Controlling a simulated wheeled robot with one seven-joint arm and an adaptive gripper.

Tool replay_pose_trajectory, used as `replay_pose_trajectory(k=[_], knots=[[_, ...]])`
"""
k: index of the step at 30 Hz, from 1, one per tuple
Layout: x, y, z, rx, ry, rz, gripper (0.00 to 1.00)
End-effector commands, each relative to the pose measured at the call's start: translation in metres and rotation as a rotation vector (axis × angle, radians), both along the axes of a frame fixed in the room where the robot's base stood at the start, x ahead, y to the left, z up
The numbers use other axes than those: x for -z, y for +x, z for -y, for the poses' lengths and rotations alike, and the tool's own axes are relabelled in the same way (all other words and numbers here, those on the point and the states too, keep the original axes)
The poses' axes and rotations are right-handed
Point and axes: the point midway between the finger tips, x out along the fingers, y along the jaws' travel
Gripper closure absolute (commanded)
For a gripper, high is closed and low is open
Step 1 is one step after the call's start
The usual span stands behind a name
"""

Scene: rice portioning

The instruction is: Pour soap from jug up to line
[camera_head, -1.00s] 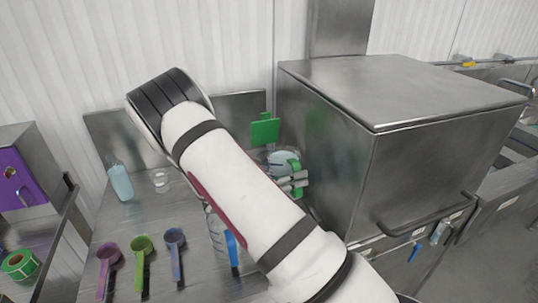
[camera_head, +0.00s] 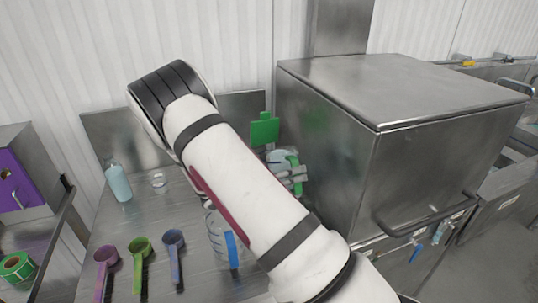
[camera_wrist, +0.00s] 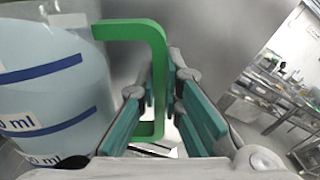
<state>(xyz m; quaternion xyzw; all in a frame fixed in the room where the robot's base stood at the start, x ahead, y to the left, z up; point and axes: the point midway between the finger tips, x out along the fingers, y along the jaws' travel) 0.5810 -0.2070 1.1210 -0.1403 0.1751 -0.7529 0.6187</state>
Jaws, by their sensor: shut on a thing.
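A clear jug with a green handle (camera_head: 293,161) stands out partly behind my arm in the head view. In the wrist view this jug (camera_wrist: 45,85) fills the left side, holds pale blue liquid and bears blue lines with "ml" labels. My gripper (camera_wrist: 160,115) is shut on its green handle, with teal finger pads on either side; the gripper also shows in the head view (camera_head: 290,176). A second clear jug with blue marks and a blue handle (camera_head: 232,249) is on the steel counter, partly hidden by my arm. It looks empty.
Purple, green and blue scoops (camera_head: 141,250) lie at the counter's front left. A pale blue bottle (camera_head: 118,184) and small clear cup (camera_head: 158,180) stand behind. A large steel box (camera_head: 335,140) borders the right. A green panel (camera_head: 265,131) stands behind the held jug.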

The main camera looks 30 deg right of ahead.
Motion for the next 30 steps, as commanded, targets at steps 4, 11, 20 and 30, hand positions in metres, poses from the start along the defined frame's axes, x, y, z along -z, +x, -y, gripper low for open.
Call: replay_pose_trajectory(k=[4, 11, 20, 30], knots=[[-0.004, 0.002, 0.001, 0.001, -0.001, -0.014, 1.00], [-0.001, 0.013, 0.003, 0.000, 0.013, -0.084, 1.00], [-0.001, 0.020, 0.004, 0.001, 0.026, -0.148, 1.00], [-0.001, 0.025, 0.006, 0.000, 0.036, -0.191, 1.00]])
